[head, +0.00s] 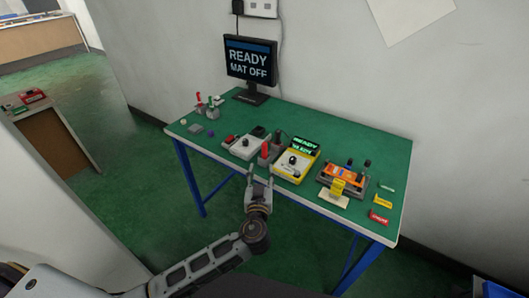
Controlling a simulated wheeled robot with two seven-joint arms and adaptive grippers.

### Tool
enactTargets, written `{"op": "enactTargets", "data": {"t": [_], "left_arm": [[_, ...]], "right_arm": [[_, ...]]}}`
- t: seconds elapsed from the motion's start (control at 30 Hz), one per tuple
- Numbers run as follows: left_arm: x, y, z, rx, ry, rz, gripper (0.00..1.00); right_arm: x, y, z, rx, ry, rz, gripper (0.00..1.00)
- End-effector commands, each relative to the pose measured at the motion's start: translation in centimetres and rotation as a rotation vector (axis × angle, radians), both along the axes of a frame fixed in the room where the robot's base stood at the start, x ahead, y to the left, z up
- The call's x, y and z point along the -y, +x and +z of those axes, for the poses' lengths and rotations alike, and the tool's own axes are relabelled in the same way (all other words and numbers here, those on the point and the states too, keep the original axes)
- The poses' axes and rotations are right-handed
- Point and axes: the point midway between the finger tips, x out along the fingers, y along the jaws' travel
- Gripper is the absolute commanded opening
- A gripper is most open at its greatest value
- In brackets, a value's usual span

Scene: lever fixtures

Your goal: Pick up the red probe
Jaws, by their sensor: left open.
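A red probe (265,150) stands upright in a small grey holder (268,160), just left of a yellow meter (295,160) on the green table. A black probe (278,138) stands just behind it. My left gripper (260,174) is open and empty at the table's front edge. Its fingers point at the holder and appear just short of the red probe in the picture. I cannot tell the exact gap or height. My right gripper is out of view.
A grey box with a red button (245,146) stands left of the holder. An orange device (344,177) and small labelled blocks (380,217) are on the right. A monitor (250,62) reading "READY MAT OFF" stands at the back.

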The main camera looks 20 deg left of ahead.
Motion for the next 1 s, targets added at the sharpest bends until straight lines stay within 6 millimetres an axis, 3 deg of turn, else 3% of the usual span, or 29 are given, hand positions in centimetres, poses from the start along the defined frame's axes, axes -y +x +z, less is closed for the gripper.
{"op": "enactTargets", "data": {"t": [0.57, 1.0], "left_arm": [[0.3, 0.4, 0.7, 0.026, -0.006, -0.009, 0.44], [-0.5, 3.9, 0.8, 0.026, -0.005, -0.009, 0.44]], "right_arm": [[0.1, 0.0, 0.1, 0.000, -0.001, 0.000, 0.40], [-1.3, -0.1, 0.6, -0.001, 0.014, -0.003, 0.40]]}}
